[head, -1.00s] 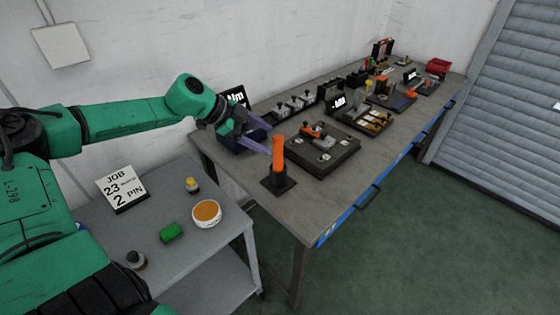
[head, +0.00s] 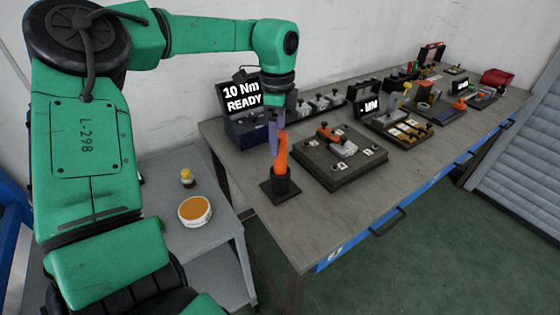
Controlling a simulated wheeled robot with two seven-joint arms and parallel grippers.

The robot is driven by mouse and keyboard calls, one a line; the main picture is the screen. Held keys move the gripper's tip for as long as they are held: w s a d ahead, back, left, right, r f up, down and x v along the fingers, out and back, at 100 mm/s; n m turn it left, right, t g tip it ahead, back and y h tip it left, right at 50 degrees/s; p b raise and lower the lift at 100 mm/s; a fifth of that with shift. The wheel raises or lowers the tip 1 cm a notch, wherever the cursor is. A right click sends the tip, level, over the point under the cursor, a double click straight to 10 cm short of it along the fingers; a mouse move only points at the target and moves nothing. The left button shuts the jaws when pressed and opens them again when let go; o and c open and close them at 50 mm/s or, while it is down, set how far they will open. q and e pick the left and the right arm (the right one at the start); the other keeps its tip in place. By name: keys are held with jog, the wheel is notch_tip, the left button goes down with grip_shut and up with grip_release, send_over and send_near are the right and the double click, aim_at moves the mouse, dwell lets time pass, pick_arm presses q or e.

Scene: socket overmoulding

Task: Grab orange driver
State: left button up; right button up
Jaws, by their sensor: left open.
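The orange driver (head: 281,158) stands in a black holder (head: 281,187) near the front left corner of the workbench. It leans slightly. My left gripper (head: 277,150) points down from above with its purple fingers at the upper part of the driver. The fingers are open, and they overlap the driver in the picture. I cannot tell whether they touch it. My right gripper is out of view.
A black box with a "10 Nm READY" screen (head: 241,98) stands just behind the holder. A dark fixture plate (head: 340,165) lies to its right. A grey side table (head: 190,226) carries a white bowl (head: 195,210) and a small yellow-topped bottle (head: 187,178).

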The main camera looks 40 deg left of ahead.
aim_at(281, 158)
pick_arm(q)
jog(key=f, duration=0.2)
jog(key=f+p, duration=0.1)
jog(key=f, duration=0.3)
jog(key=shift+w+d+f+p, duration=0.15)
jog(key=shift+d+f+p, duration=0.15)
jog(key=shift+a+f, duration=0.1)
jog(key=shift+f, duration=0.1)
jog(key=shift+w+r, duration=0.1)
grip_shut()
